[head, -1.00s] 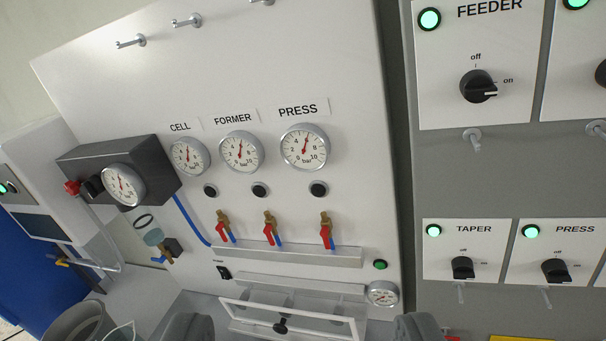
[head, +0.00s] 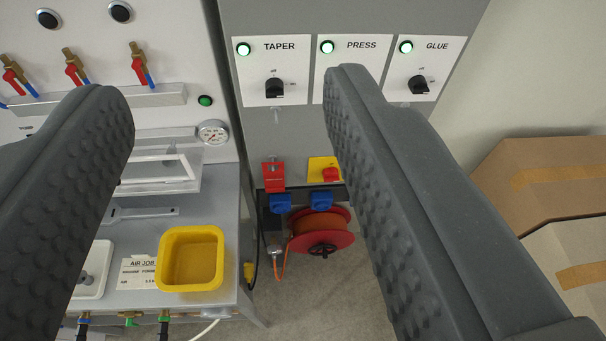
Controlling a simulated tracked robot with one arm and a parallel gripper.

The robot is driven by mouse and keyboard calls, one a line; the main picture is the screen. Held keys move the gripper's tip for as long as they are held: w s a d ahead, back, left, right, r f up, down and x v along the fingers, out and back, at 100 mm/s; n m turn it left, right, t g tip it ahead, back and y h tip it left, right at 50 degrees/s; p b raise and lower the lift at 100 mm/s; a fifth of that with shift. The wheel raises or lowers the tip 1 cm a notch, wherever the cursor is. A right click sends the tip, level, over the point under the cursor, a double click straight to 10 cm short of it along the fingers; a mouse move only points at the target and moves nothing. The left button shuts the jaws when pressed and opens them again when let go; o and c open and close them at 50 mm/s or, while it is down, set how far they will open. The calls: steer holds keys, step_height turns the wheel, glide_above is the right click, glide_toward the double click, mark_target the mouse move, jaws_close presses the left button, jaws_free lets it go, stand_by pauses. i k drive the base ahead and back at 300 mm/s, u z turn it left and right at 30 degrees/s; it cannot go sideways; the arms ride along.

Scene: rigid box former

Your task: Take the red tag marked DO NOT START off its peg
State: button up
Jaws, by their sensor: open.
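A small red tag (head: 274,178) hangs on the lower part of the grey cabinet, below the TAPER panel, beside a yellow plate with a red switch. Its marking is too small to read, and its peg is hard to make out at its top. My gripper (head: 230,95) is open and empty, its two dark ribbed fingers large in front of the camera. The tag shows in the gap between the fingers, well beyond them and apart from them, closer to the right finger.
Right of the tag is the yellow plate (head: 319,165). Blue sockets (head: 281,204) and a red cable reel (head: 335,241) are below. A grey bench with a yellow bin (head: 191,230) stands left. Cardboard boxes (head: 545,180) are at right. Floor shows below the reel.

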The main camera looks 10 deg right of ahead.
mark_target(274, 181)
steer(key=z, duration=1.05)
steer(key=k, duration=0.75)
steer(key=u, duration=0.5)
steer(key=i, duration=1)
steer(key=z, duration=0.1)
